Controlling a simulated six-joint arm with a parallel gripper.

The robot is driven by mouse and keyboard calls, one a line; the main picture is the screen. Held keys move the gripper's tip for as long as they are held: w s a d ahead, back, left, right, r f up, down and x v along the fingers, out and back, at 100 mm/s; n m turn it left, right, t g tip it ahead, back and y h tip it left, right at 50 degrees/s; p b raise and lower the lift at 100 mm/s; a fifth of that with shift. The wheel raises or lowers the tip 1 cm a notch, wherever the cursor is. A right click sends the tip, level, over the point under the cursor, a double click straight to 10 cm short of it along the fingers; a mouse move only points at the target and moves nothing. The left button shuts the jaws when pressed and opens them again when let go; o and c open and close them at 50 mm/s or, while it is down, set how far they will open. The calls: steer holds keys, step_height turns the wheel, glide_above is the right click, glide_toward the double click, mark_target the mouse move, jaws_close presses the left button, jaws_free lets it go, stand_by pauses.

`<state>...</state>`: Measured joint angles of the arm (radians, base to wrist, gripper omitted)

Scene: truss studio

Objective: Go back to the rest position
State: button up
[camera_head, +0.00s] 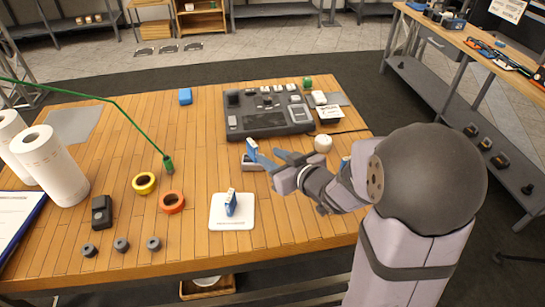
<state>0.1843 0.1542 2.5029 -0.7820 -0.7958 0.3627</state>
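My gripper (264,151) is over the right middle of the wooden table (190,240), with its fingers pointing left. The two fingers look spread apart, with blue at their tips, and I see nothing between them. My arm reaches in from the right. A small grey box (249,164) shows just below the fingertips, partly hidden by them. I cannot tell whether they touch it. No rest position is marked in view.
A blue-and-white block (231,203) stands on a white pad (218,222). A dark control panel (258,121) lies behind my gripper, and a white round item (323,143) beside it. Tape rolls (172,202), paper rolls (60,172) and a green cable (130,119) are left.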

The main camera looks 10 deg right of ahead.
steer(key=s+d+r+m+g+h+p, duration=0.15)
steer(key=d+h+p, duration=0.3)
steer(key=d, duration=0.45)
steer(key=s+d+g+h+p, duration=0.25)
steer(key=s+d+g, duration=0.2)
steer(key=s, duration=0.55)
steer(key=s+a+f+g+b, duration=0.1)
steer(key=s+f, duration=0.1)
steer(key=s+a+f+m+g+y+b, duration=0.1)
steer(key=s+a+f+b, duration=0.1)
steer(key=f, duration=0.1)
steer(key=s+a+f+g+b, duration=0.1)
steer(key=a+f, duration=0.1)
steer(key=shift+s+a+f+m, duration=0.25)
steer(key=shift+s+f+m, duration=0.1)
steer(key=shift+s, duration=0.05)
steer(key=s+a+f+m+g+y+b, duration=0.1)
steer(key=s+a+f+g+b, duration=0.25)
steer(key=s, duration=0.35)
step_height(320, 180, up, 15)
steer(key=p, duration=1.5)
steer(key=shift+a+p, duration=0.15)
steer(key=shift+p, duration=0.15)
